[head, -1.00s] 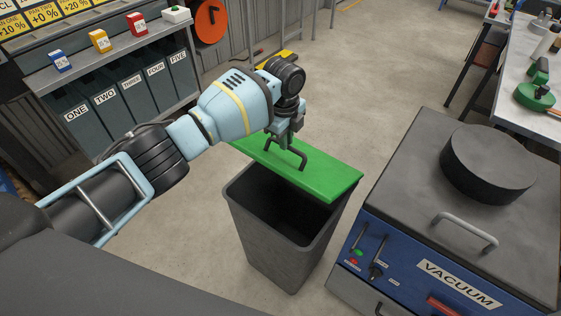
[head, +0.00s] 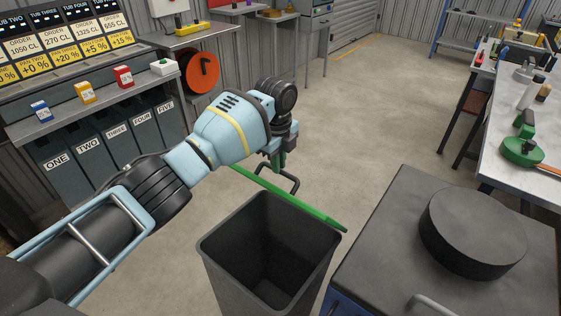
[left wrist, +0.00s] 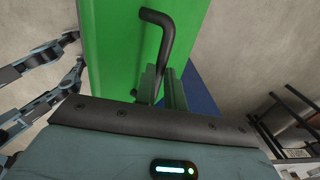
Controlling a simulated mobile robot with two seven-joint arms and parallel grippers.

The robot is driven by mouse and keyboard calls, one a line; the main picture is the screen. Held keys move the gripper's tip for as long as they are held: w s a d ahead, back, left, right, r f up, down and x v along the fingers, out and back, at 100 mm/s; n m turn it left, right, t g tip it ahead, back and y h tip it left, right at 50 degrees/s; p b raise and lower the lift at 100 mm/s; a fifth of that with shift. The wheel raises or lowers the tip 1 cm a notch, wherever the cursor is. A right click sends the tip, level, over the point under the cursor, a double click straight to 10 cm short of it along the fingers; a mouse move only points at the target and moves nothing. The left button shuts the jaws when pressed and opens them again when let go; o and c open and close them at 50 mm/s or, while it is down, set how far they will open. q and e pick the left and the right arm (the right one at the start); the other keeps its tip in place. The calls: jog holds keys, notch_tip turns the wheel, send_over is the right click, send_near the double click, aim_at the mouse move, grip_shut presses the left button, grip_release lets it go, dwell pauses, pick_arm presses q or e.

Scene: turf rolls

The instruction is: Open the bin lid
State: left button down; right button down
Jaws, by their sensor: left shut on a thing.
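The green bin lid (head: 318,213) is steeply tilted and shows nearly edge-on along the far side of the dark grey bin (head: 222,270). The bin's mouth is uncovered and its inside looks empty. My left gripper (head: 281,163) is shut on the lid's dark bent handle (head: 293,184), above the far side of the bin. In the left wrist view, the handle (left wrist: 163,35) runs down between the fingers, with the green lid (left wrist: 115,50) filling the area behind it. The fingers partly hide the handle.
A grey-topped vacuum machine (head: 385,235) with a black round block (head: 472,232) stands close to the bin's right. Labelled tubs (head: 115,140) stand under a shelf at left. A workbench (head: 505,115) is at right. Floor beyond the bin is clear.

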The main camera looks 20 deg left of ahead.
pick_arm(q)
jog(key=shift+s, duration=0.15)
jog(key=shift+f, duration=0.15)
pick_arm(e)
jog(key=shift+s+a+f, duration=0.1)
jog(key=shift+s+f, duration=0.05)
jog(key=shift+s, duration=0.3)
jog(key=shift+w, duration=0.2)
jog(key=shift+w, duration=0.4)
pick_arm(q)
jog(key=c, duration=1.5)
grip_release()
jog(key=shift+w+d, duration=0.1)
jog(key=shift+w, duration=0.1)
jog(key=shift+o, duration=0.2)
pick_arm(e)
jog(key=shift+s, duration=0.35)
